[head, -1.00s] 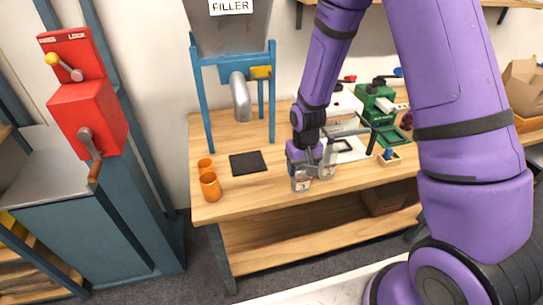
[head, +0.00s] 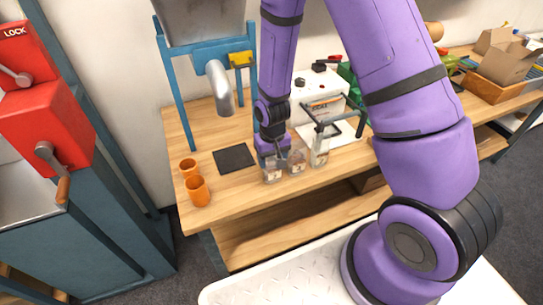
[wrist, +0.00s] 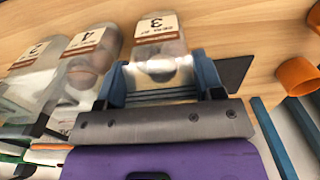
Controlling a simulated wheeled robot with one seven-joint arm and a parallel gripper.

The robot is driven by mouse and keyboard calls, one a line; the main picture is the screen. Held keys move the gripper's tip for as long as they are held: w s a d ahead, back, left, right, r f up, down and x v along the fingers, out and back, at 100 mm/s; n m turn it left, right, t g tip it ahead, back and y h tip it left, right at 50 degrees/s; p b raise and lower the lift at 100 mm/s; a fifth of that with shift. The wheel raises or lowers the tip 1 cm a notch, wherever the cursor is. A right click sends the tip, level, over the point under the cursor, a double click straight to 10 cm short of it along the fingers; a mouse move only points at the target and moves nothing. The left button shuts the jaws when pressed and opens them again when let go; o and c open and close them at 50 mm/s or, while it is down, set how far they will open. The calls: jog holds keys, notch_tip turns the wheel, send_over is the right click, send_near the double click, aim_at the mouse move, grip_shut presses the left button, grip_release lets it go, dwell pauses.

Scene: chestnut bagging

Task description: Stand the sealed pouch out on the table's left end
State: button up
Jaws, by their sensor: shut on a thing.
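My gripper (wrist: 163,82) is shut on a clear pouch (wrist: 158,48) with a brown-and-white label numbered 3. In the head view this pouch (head: 272,174) hangs or stands upright by the table's front edge; I cannot tell whether its base touches the wood. Two similar clear pouches stand beside it, to its right in the head view: the middle pouch (head: 297,163), labelled 4 in the wrist view (wrist: 92,58), and the far pouch (head: 320,150), labelled 2 in the wrist view (wrist: 35,75). The wooden table (head: 235,188) has its left end by two orange cups.
A white machine (head: 320,97) stands behind the pouches. Bare wood lies in front of the mat.

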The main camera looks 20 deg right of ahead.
jog(key=shift+f, duration=0.1)
jog(key=o, duration=1.2)
notch_tip(320, 180, up, 13)
jog(key=shift+f, duration=0.2)
jog(key=s+d+r+t, duration=0.1)
jog(key=s+d+r, duration=0.15)
jog(key=r, duration=0.65)
jog(key=s+d+r+t, duration=0.2)
jog(key=s+r, duration=0.2)
jog(key=r, duration=0.5)
jog(key=s+d+r+t, duration=0.2)
jog(key=s+r, duration=0.8)
jog(key=s, duration=0.4)
jog(key=shift+s+d+r, duration=0.3)
jog(key=shift+d+r, duration=0.05)
